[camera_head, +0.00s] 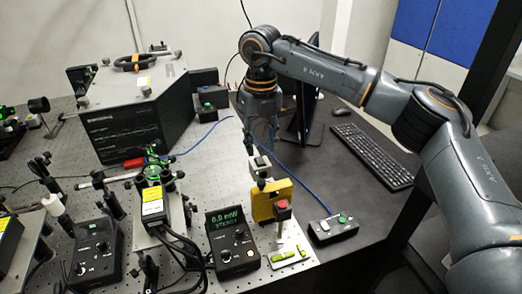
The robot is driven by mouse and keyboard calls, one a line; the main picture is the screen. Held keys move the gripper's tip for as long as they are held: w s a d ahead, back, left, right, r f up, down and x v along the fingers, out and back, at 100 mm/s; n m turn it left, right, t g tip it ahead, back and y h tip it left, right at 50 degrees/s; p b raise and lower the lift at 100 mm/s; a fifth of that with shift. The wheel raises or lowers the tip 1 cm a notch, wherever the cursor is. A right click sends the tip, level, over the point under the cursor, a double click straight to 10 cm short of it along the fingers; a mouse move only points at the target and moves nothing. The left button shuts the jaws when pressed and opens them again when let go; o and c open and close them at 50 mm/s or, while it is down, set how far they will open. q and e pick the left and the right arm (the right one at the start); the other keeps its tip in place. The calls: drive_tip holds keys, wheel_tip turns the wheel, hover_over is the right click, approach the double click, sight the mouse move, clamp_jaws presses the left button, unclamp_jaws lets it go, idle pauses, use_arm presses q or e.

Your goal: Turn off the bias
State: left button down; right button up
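No label that I can read says bias, so I cannot tell which control it is. A small dark box (333,229) with a light button and a green button lies at the right of the bench. A dark meter box (236,255) has a green display reading about 0.0 mW and a knob. Another dark box (95,252) with small knobs or switches is at the front left. My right gripper (259,148) points down above a grey-and-white post-mounted part, behind the yellow bracket (270,200). Its fingers are small and dark, and their opening is unclear. My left gripper is out of view.
A large dark instrument (125,120) with a green trace stands at the back left. A red button post (282,210) stands by the yellow bracket. A keyboard (372,155), mouse (341,111) and monitor (309,100) are at right. Cables and optics crowd the left.

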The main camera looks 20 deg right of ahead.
sight(261, 161)
wheel_tip(261, 161, down, 2)
drive_tip(key=shift+s+f, duration=0.1)
drive_tip(key=shift+s, duration=0.05)
drive_tip(key=shift+f, duration=0.55)
clamp_jaws()
drive_tip(key=p, duration=0.1)
drive_tip(key=g+p, duration=0.1)
drive_tip(key=p, duration=0.1)
drive_tip(key=shift+w+a+r, duration=0.1)
drive_tip(key=shift+w+r, duration=0.15)
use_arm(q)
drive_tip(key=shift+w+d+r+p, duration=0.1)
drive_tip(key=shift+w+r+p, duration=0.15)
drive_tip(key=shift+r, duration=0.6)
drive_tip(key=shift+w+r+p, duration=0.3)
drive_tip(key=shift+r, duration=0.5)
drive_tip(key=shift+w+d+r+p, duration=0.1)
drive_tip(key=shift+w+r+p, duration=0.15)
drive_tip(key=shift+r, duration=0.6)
use_arm(e)
drive_tip(key=shift+w+f+g, duration=0.2)
drive_tip(key=shift+g, duration=0.8)
